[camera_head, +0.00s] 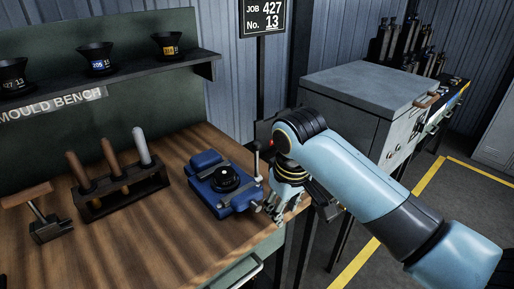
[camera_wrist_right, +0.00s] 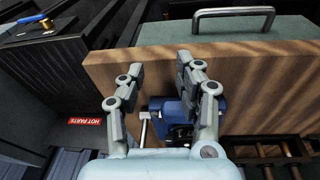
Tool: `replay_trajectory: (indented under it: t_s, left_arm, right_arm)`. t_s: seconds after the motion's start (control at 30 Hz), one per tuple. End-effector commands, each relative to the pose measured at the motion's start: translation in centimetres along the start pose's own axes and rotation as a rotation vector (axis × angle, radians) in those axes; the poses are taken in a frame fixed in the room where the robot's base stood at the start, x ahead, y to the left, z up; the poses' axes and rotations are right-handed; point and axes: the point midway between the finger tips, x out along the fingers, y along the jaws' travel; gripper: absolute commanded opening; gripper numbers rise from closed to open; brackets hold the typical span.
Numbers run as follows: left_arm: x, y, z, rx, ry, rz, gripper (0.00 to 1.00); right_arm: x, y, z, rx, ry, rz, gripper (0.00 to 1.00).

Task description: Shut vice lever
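The blue vice (camera_head: 208,165) sits on the wooden bench near its right edge, with a round black part (camera_head: 227,178) on it. The vice lever (camera_head: 256,165) is a thin rod standing roughly upright at the vice's right end, with a dark knob on top. My right gripper (camera_head: 274,212) is beside the vice's right end, close to the lever. In the right wrist view the gripper (camera_wrist_right: 158,70) is open with nothing between its fingers. The vice (camera_wrist_right: 160,103) shows partly behind the right finger, and the lever (camera_wrist_right: 144,130) shows between the fingers' bases. My left gripper is not in view.
A tool rack (camera_head: 121,191) with several handles and a wooden-handled tool (camera_head: 47,225) stand left on the bench (camera_head: 150,245). A shelf (camera_head: 110,78) holds black cups. A grey cabinet (camera_head: 350,110) stands at the right. The bench's front middle is clear.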

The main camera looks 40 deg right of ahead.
Motion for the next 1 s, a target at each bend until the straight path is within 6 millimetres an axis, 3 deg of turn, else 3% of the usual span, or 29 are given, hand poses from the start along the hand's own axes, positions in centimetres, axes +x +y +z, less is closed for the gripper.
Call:
replay_trajectory:
  t_s: [0.2,0.37,0.6,0.77,1.0]
  left_arm:
    - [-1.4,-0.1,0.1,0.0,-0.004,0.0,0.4]
    - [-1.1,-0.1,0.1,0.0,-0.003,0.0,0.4]
    - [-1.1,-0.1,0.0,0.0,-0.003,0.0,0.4]
    - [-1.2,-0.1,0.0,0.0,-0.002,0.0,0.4]
    - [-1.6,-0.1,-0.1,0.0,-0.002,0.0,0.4]
  right_arm:
    - [-5.1,1.2,-5.3,0.021,-0.029,-0.005,0.34]
    - [-5.7,2.4,-9.3,0.052,-0.07,-0.018,0.34]
    - [-9.4,4.3,-15.6,0.105,-0.135,-0.052,0.34]
    - [-10.6,4.8,-17.1,0.122,-0.16,-0.066,0.34]
    - [-7.5,4.5,-16.6,0.123,-0.166,-0.068,0.34]
